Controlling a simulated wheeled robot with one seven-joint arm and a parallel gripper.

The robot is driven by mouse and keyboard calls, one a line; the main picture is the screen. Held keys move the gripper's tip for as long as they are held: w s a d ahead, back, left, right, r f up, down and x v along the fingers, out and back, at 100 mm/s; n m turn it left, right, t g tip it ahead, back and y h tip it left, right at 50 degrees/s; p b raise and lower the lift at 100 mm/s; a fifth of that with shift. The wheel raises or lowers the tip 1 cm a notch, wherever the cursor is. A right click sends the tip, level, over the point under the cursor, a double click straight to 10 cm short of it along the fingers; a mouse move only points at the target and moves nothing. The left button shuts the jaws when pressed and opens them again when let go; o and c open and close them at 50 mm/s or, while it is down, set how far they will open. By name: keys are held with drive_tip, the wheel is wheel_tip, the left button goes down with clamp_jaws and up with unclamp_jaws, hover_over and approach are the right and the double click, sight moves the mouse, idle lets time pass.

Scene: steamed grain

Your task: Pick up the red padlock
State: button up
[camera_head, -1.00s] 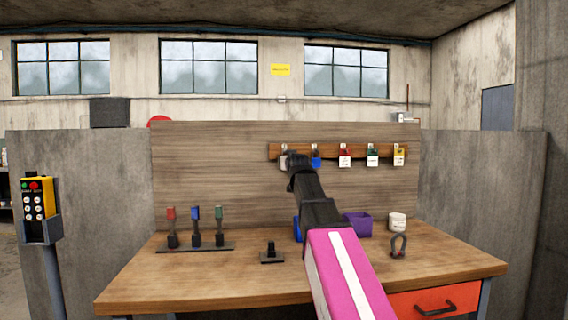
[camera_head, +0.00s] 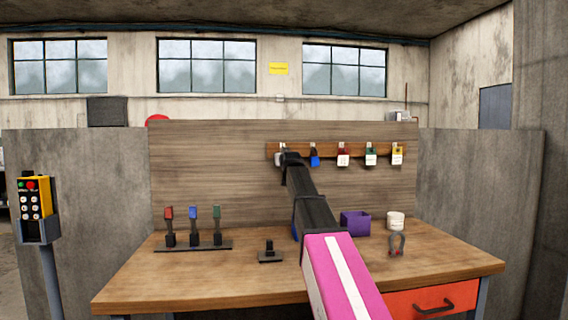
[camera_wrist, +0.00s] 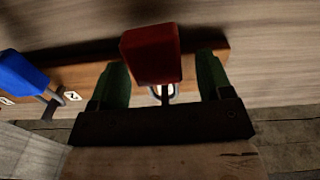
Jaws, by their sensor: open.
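A red padlock (camera_wrist: 152,54) fills the middle of the wrist view, its shackle on a hook of the wooden rail. My gripper (camera_wrist: 163,82) is open, with one green finger on each side of the padlock and visible gaps; I cannot tell how deep it sits between them. In the head view my gripper (camera_head: 290,158) is at the rail's left end and hides most of what hangs there.
A blue padlock (camera_wrist: 22,74) hangs beside the red one. The bench (camera_head: 190,280) below holds a purple bin (camera_head: 355,223), a white cup (camera_head: 395,220) and a switch rack (camera_head: 193,246).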

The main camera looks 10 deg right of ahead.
drive_tip(key=c, duration=1)
drive_tip(key=shift+r, duration=0.1)
drive_tip(key=shift+c, duration=0.2)
